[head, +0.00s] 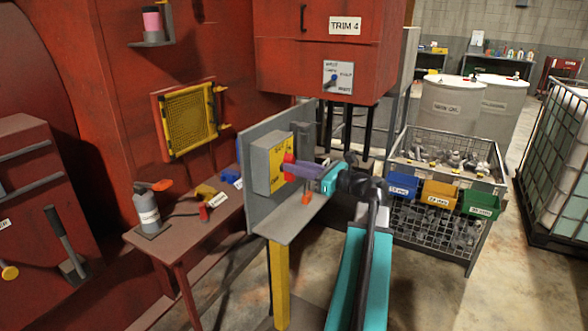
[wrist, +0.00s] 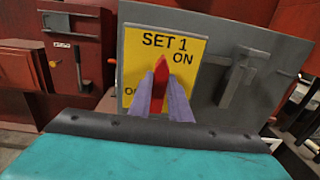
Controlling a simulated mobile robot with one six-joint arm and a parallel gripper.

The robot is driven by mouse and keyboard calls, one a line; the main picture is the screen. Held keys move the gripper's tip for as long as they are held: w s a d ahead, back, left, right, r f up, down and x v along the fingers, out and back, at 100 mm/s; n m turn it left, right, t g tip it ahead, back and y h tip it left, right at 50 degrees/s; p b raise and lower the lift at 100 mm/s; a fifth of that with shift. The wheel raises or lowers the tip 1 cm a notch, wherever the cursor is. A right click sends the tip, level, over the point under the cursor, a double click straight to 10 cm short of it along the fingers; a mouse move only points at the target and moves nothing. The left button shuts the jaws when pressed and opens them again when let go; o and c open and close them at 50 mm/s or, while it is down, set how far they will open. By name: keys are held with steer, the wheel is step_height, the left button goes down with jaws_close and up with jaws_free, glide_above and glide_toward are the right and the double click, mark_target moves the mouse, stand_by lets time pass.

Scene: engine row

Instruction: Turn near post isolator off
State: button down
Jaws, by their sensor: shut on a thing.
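The near post isolator is a grey box on a grey panel, with a yellow plate (wrist: 138,48) reading "SET 1". "ON" is at its upper right; a lower-left label is mostly hidden by my finger. Its red handle (wrist: 161,72) points roughly straight up in the wrist view. My gripper (wrist: 162,98) has its two purple fingers shut on the red handle, one on each side. In the head view, my gripper (head: 298,169) reaches from the right to the handle (head: 288,167) in front of the yellow plate (head: 281,152).
A grey shelf (head: 282,226) juts out below the isolator on a yellow post (head: 279,285). A red table (head: 165,243) with a bottle stands left. A red TRIM 4 cabinet (head: 280,55) hangs behind. A wire crate (head: 440,145) with coloured bins stands right.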

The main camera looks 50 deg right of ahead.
steer(key=shift+a+n, duration=0.15)
steer(key=shift+n, duration=0.15)
steer(key=n+b, duration=0.4)
steer(key=n, duration=0.1)
steer(key=a+f+n+b, duration=0.1)
steer(key=n+b, duration=0.4)
steer(key=n, duration=0.1)
steer(key=n+b, duration=0.5)
steer(key=n, duration=0.1)
steer(key=shift+s+a+f, duration=0.15)
steer(key=shift+s+f, duration=0.05)
steer(key=shift+f, duration=0.15)
steer(key=shift+n, duration=0.3)
steer(key=c, duration=1.6)
jaws_free()
steer(key=shift+c, duration=0.2)
steer(key=shift+r, duration=0.1)
